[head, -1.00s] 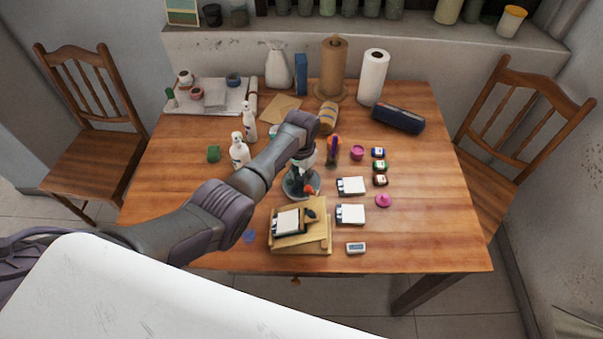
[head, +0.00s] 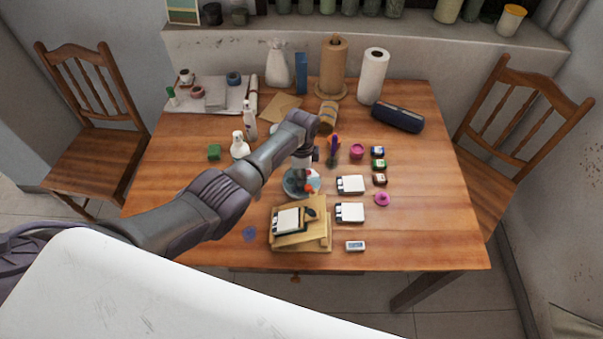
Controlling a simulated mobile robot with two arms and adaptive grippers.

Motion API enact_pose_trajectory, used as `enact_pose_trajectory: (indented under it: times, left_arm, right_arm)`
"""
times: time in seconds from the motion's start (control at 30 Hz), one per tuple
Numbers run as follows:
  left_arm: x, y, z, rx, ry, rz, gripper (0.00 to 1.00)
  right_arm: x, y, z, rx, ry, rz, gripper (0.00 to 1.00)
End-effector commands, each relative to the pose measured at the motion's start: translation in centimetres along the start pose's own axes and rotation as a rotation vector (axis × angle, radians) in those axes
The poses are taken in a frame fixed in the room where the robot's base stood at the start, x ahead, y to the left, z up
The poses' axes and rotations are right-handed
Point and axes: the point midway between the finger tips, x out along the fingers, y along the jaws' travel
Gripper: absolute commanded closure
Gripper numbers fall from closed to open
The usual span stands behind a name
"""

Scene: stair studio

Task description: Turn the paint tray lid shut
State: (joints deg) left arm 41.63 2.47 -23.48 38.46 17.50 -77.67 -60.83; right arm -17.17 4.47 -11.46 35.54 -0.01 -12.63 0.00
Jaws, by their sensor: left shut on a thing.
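A round blue-grey paint tray (head: 290,190) lies on the table behind the wooden box, with a small red part and a pale patch showing at its right side. My left gripper (head: 303,178) points down over it and is shut on what looks like its lid. The wrist and fingers hide much of the tray, so the lid's exact angle cannot be told. My right gripper is not in view.
A wooden box (head: 315,243) with a white pad on top stands in front of the tray. Two white pads (head: 350,184) (head: 349,212) lie to its right, with small jars (head: 379,166) beyond. A white bottle (head: 240,146) stands left, near my arm.

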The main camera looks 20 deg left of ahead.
Motion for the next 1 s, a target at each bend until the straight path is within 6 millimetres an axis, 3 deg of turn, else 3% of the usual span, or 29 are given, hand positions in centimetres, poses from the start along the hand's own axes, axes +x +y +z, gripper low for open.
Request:
enact_pose_trajectory:
  times: [0.6, 1.0]
  left_arm:
    - [0.03, -0.04, -0.1, 0.557, 0.002, -0.003, 1.0]
    - [0.02, 0.01, -0.09, 0.757, 0.002, -0.001, 1.0]
  right_arm:
    - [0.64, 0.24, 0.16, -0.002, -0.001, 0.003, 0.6]
    - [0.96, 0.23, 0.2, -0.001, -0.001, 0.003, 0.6]
